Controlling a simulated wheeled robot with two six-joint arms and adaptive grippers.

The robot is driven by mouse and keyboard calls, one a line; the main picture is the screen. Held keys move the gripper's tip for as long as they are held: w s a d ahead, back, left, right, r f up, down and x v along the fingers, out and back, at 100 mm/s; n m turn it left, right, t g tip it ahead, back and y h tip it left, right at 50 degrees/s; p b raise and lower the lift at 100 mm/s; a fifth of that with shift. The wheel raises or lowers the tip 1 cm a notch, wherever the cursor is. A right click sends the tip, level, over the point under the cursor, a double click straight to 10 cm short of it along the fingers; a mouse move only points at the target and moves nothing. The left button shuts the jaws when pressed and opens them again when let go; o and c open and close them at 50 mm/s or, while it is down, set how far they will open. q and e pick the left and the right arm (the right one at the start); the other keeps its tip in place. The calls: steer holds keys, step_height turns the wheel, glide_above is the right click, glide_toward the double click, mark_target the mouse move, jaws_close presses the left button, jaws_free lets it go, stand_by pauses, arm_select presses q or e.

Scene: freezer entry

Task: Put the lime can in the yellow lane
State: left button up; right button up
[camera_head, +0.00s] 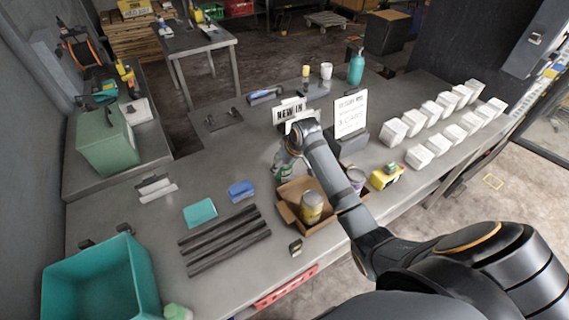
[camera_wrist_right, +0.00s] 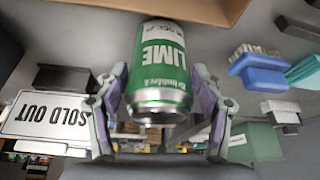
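The lime can (camera_wrist_right: 162,65) is green and white with "LIME" on it. In the right wrist view it sits between the two fingers of my right gripper (camera_wrist_right: 161,82). The fingers flank it closely, but I cannot tell whether both press on it. In the head view the right gripper (camera_head: 284,160) is over the table, behind the open carton, and a bit of the green can (camera_head: 281,173) shows below it. Whether the can touches the table is unclear. I cannot clearly make out a yellow lane. My left gripper is not in view.
The open carton (camera_head: 284,214) holds a yellowish can (camera_head: 311,206). Dark parallel strips (camera_head: 225,240) lie left of it, with a blue brush (camera_head: 241,190) nearby. A yellow box (camera_head: 386,178), white cartons (camera_head: 420,156) and a sign (camera_head: 350,113) stand right. A teal bin (camera_head: 100,285) is front left.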

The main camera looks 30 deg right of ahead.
steer(key=shift+o, duration=0.8)
steer(key=shift+r, duration=0.15)
